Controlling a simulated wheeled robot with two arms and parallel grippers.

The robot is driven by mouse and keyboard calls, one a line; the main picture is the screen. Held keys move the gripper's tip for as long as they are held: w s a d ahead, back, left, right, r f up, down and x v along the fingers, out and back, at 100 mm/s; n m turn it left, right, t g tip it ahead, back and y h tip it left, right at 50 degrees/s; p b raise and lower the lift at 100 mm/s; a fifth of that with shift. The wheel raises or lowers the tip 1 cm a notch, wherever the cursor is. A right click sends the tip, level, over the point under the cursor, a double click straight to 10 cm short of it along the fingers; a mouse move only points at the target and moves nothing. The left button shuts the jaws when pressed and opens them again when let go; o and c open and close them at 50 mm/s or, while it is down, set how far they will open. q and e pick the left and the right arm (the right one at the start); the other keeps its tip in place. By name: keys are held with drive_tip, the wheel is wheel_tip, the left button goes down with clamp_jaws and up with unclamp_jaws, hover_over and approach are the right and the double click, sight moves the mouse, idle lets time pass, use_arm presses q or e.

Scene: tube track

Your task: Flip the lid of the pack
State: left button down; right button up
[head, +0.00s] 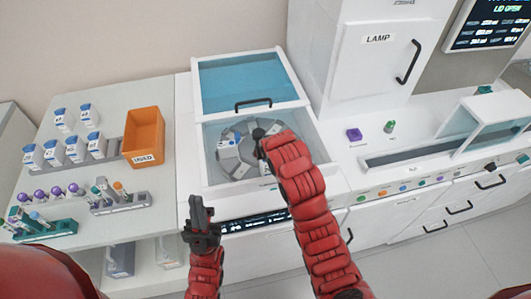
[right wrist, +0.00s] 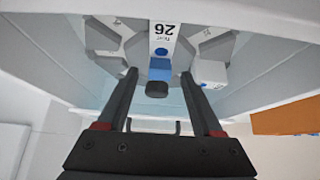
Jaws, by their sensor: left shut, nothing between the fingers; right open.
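A white pack (right wrist: 163,40) with an upside-down "26" on its label sits in the grey rotor in the right wrist view. It has a blue part (right wrist: 160,70) and a dark round end (right wrist: 156,89). My right gripper (right wrist: 158,80) is open, with its fingers apart on either side of the blue part. In the head view my right gripper (head: 262,142) is over the rotor (head: 235,155), and its arm hides part of the rotor. My left gripper (head: 201,212) is shut and empty in front of the machine. Whether the right fingers touch the pack cannot be told.
The machine's clear blue lid (head: 245,82) stands open behind the rotor. Several white packs with blue tops (head: 72,148), an orange bin (head: 143,136) and tube racks (head: 120,203) stand on the left bench. A lamp cabinet (head: 372,65) is at the back right.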

drive_tip(key=v, duration=0.5)
drive_tip(key=shift+w+b, duration=0.1)
drive_tip(key=shift+b, duration=0.25)
drive_tip(key=p+v, duration=1.1)
drive_tip(key=p, duration=0.1)
drive_tip(key=shift+f, duration=0.15)
